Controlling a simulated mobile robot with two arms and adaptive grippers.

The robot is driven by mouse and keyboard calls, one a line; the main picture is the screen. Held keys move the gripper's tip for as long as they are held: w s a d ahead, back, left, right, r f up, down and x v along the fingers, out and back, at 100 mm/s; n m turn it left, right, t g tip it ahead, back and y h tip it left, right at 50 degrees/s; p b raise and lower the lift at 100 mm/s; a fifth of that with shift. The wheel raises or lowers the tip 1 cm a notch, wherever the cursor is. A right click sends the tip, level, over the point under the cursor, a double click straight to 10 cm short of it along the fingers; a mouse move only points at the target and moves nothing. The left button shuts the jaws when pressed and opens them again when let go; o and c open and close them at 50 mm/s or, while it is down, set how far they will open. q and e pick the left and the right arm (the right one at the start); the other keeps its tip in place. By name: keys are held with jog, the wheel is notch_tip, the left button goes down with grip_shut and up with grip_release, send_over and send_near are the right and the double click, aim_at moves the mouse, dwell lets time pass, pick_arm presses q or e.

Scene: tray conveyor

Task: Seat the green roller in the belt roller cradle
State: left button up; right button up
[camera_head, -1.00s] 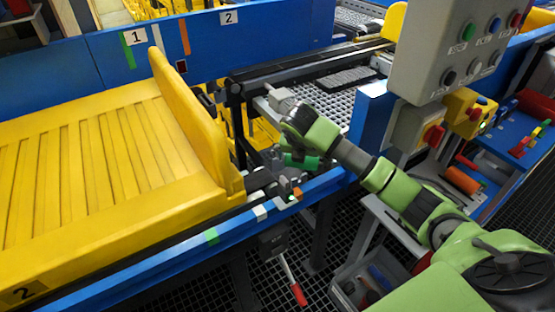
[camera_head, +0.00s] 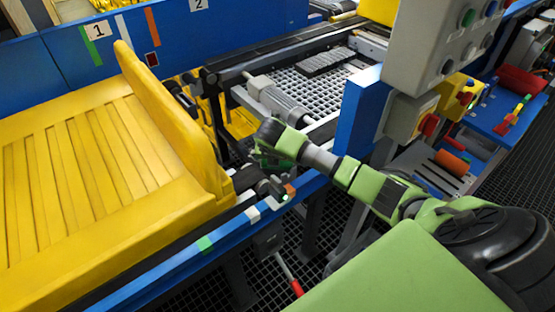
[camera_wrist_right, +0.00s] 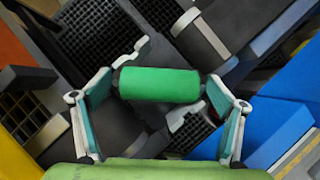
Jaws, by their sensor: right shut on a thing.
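The green roller (camera_wrist_right: 160,84) lies crosswise between the fingers of my right gripper (camera_wrist_right: 162,88) in the right wrist view, held near its two ends. In the head view this gripper (camera_head: 267,158) is low over the gap beside the yellow tray's right end, close to the blue rail, and mostly hides the roller. Light grey notched brackets (camera_wrist_right: 142,48), which look like part of the cradle, show beside and below the roller in the wrist view. I cannot tell whether the roller touches them. My left gripper is not in view.
The slatted yellow tray (camera_head: 128,58) fills the left, with a raised end wall. A blue rail (camera_head: 150,275) runs along the front. A grey motor-like cylinder (camera_head: 285,102) lies on the mesh deck behind my gripper. A grey button box (camera_head: 440,45) hangs at the upper right.

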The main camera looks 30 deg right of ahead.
jog(key=shift+f, duration=0.45)
jog(key=shift+f+b, duration=0.4)
jog(key=shift+b, duration=0.05)
jog(key=shift+f, duration=0.25)
jog(key=o, duration=1.2)
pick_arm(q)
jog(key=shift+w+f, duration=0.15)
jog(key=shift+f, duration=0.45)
pick_arm(e)
jog(key=shift+o, duration=0.2)
